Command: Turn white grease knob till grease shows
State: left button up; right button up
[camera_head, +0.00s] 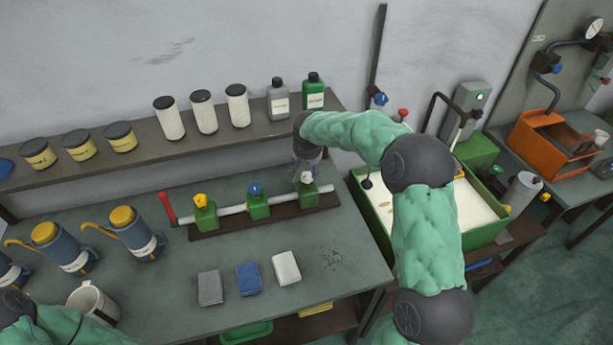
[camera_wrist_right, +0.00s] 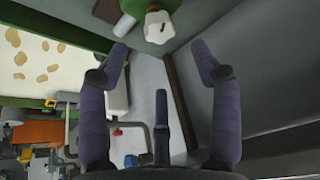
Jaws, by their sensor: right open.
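The white grease knob (camera_head: 306,177) sits on the right-hand green block (camera_head: 308,193) of the grease rail on the bench. In the right wrist view the white knob (camera_wrist_right: 158,27) is a lobed cap with a small dark mark, beside the green block. My right gripper (camera_head: 305,158) is just above and behind the knob, its fingers partly hidden by their own wrist. In the wrist view my right gripper (camera_wrist_right: 160,48) is open, the knob beyond its tips and roughly between them, not gripped. Only part of my left arm shows at lower left; its gripper is out of frame.
Yellow (camera_head: 200,200) and blue (camera_head: 255,188) knobs stand on the same rail, with a red lever (camera_head: 167,208) at its left end. A shelf (camera_head: 150,150) with bottles and jars runs behind. Folded cloths (camera_head: 248,279) lie in front. A green tray (camera_head: 374,216) stands right.

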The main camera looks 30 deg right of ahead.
aim_at(307, 175)
jog(key=x, duration=0.8)
jog(key=shift+f, duration=0.25)
jog(key=shift+c, duration=0.3)
jog(key=shift+r, duration=0.1)
jog(key=c, duration=1)
